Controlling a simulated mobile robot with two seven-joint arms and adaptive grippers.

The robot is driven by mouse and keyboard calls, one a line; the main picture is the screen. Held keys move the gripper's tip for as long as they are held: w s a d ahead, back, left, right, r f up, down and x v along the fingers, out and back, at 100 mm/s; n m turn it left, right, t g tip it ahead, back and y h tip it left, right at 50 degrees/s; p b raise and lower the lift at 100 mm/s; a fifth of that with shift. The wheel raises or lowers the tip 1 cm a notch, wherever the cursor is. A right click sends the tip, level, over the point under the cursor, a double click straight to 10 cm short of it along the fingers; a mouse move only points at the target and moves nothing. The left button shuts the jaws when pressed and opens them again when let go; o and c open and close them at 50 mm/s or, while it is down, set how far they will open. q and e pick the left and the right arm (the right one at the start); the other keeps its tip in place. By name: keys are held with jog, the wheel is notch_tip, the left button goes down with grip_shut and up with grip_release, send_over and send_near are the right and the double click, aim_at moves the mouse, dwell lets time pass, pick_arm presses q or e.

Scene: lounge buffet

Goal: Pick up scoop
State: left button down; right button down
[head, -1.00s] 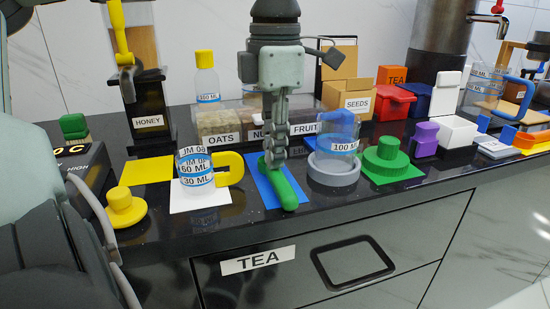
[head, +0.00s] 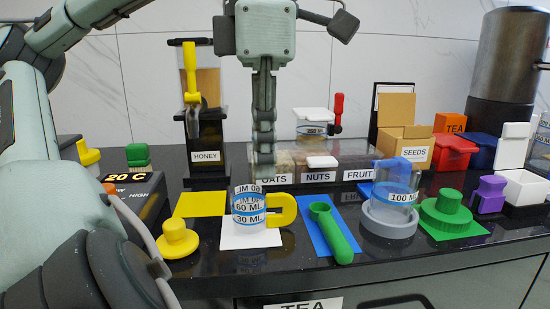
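The green scoop (head: 335,235) lies on a blue mat (head: 312,243) near the counter's front edge. Its round bowl is at the back left and its handle points toward the front right. My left gripper (head: 264,172) hangs pointing down, to the left of the scoop and apart from it in the picture, in front of the OATS label. Its fingers show edge-on as one narrow column, so their opening cannot be judged. Nothing shows held in it. My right gripper is not in view.
A measuring cup with yellow handle (head: 282,211) stands left of the scoop. A clear 100 ML cup (head: 393,197) on a grey ring stands to its right. Behind are the OATS, NUTS and FRUIT bins (head: 345,163). A yellow knobbed lid (head: 177,238) lies front left.

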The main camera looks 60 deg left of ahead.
pick_arm(q)
jog(key=c, duration=2.3)
grip_release()
jog(key=o, duration=1.8)
jog(key=shift+o, duration=0.2)
jog(key=shift+r, duration=0.1)
